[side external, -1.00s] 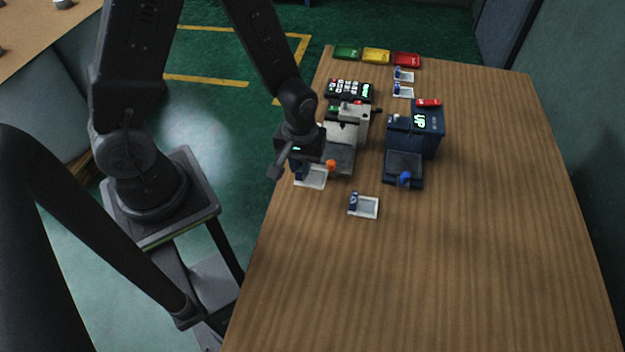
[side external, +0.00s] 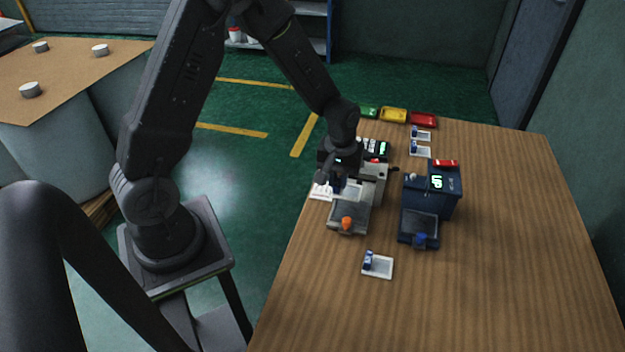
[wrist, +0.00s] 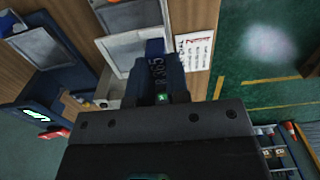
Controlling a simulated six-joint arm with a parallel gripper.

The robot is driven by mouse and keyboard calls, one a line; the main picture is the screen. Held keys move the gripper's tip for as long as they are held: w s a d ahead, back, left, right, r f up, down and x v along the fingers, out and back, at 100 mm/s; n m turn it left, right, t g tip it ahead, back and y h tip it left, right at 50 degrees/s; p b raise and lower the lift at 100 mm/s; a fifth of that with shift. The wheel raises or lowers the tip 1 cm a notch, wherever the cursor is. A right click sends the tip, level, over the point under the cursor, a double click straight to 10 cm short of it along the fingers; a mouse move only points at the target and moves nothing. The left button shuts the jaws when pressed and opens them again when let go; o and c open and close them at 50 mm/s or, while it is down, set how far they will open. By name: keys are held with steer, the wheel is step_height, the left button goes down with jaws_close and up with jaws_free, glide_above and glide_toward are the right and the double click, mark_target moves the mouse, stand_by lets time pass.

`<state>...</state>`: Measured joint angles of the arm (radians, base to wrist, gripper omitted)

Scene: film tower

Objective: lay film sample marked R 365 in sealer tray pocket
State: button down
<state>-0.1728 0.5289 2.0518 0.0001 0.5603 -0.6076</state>
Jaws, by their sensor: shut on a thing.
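My gripper (side external: 338,182) is shut on the dark blue tab of a film sample (side external: 352,192), whose pale frame sticks out to the right of the fingers. In the wrist view the tab (wrist: 157,68) reads R 365, and the sample's grey window (wrist: 125,52) is beside it. The sample is held near the grey machine. That machine's dark tray (side external: 350,217), with an orange knob at its front, lies just in front of the gripper. A blue machine (side external: 432,190) with an UP display and a dark tray (side external: 418,226) stands to its right. Whether sample and machine touch is unclear.
A printed white card (wrist: 195,50) lies left of the grey machine. Another sample (side external: 378,267) lies in front, and two more (side external: 420,143) lie behind the machines. Green, yellow (side external: 393,115) and red bins line the back edge. The table's front and right are clear.

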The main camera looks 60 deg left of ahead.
mark_target(342, 207)
steer(key=shift+w+d+f, duration=0.2)
steer(key=shift+w+f, duration=0.15)
steer(key=shift+w, duration=0.3)
steer(key=shift+f, duration=2.6)
steer(key=shift+f, duration=0.35)
steer(key=c, duration=1)
jaws_free()
steer(key=shift+o, duration=0.2)
steer(key=o, duration=0.5)
